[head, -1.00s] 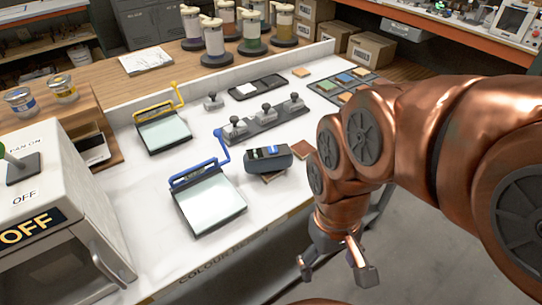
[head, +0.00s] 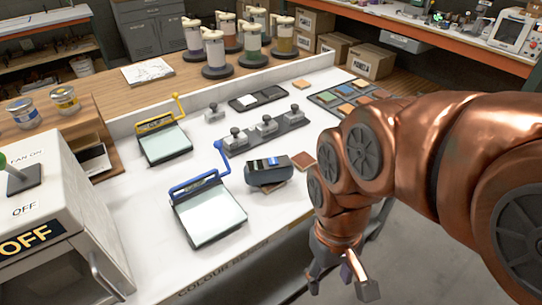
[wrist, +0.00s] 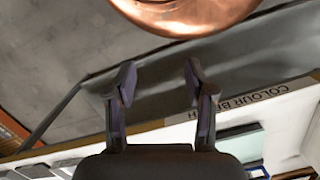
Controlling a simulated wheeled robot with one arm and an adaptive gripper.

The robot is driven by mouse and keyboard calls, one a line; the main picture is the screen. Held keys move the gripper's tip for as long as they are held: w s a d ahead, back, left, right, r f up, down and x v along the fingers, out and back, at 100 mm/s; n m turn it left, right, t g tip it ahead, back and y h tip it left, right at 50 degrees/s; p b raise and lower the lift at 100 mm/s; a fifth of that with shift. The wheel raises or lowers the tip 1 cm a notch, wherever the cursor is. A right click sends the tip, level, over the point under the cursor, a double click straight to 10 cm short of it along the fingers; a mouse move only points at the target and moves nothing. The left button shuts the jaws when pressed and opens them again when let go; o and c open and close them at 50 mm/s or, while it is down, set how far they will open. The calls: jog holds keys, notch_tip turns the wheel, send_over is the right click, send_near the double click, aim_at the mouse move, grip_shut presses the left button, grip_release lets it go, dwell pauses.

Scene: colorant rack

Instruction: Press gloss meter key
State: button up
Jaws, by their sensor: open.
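The gloss meter (head: 268,171) is a small dark grey device with a blue-and-white display on top. It sits on the white bench at the picture's middle, partly over a brownish sample tile. Its key is too small to make out. My gripper (head: 340,286) hangs fingers-down off the bench's front edge, to the right of and nearer than the meter. Its two fingers are spread with nothing between them. They also show apart and empty in the wrist view (wrist: 160,79), where I cannot make out the meter.
Blue-handled (head: 208,212) and yellow-handled (head: 163,140) drawdown plates lie left of the meter. A dark rack with stampers (head: 264,131) stands behind it. A brown tile (head: 302,161) lies to its right. A white oven-like box (head: 42,235) fills the left front. Colour tiles (head: 352,97) lie behind.

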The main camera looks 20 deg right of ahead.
grip_shut()
dwell(1.4)
